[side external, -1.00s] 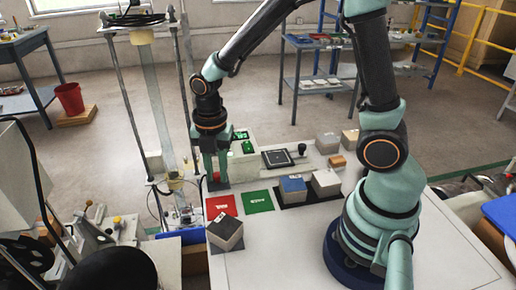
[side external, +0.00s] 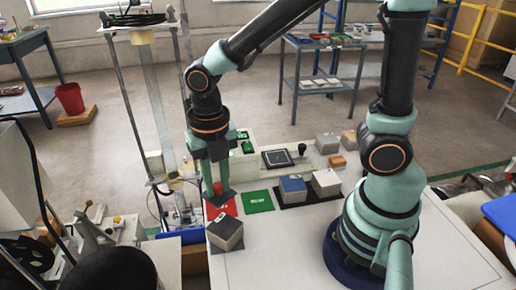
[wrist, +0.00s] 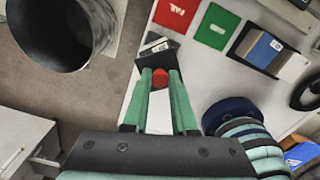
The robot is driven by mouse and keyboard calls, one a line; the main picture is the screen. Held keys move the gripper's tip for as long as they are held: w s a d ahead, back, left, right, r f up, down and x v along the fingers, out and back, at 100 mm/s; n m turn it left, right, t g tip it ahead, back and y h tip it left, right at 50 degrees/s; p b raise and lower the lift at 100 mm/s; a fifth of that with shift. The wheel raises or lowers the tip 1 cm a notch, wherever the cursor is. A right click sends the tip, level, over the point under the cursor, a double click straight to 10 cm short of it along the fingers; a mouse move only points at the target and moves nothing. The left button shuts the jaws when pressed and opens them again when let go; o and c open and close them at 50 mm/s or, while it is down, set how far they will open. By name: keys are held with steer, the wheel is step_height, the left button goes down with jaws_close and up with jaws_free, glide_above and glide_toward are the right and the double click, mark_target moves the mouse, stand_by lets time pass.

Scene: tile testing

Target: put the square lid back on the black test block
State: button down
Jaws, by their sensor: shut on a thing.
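My gripper (side external: 218,187) is shut on the red knob (side external: 218,188) of a dark square lid (side external: 223,199), which hangs flat beneath the fingers. The knob also shows between the fingers in the wrist view (wrist: 159,79). In the side view the lid overlaps the red card, just behind a dark-topped block (side external: 225,230) with grey sides and a small white label. This block stands at the table's near left corner and appears to be the test block. The label shows beyond the fingertips in the wrist view (wrist: 155,45). The gap between lid and block is hard to judge.
A red card (side external: 230,209) and a green card (side external: 258,201) lie on the white table. Right of them are a blue-topped block (side external: 292,189) and a grey block (side external: 325,183) on a black mat. A black framed square (side external: 276,158) lies farther back. The front table area is clear.

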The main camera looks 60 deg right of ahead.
mark_target(224, 225)
steer(key=shift+s+a+f+n, duration=0.35)
steer(key=shift+s+f+n, duration=0.25)
steer(key=shift+s+f, duration=0.1)
steer(key=shift+w+f, duration=0.1)
steer(key=shift+f, duration=3)
steer(key=shift+f, duration=0.25)
steer(key=shift+c, duration=1.2)
jaws_free()
steer(key=shift+r, duration=3)
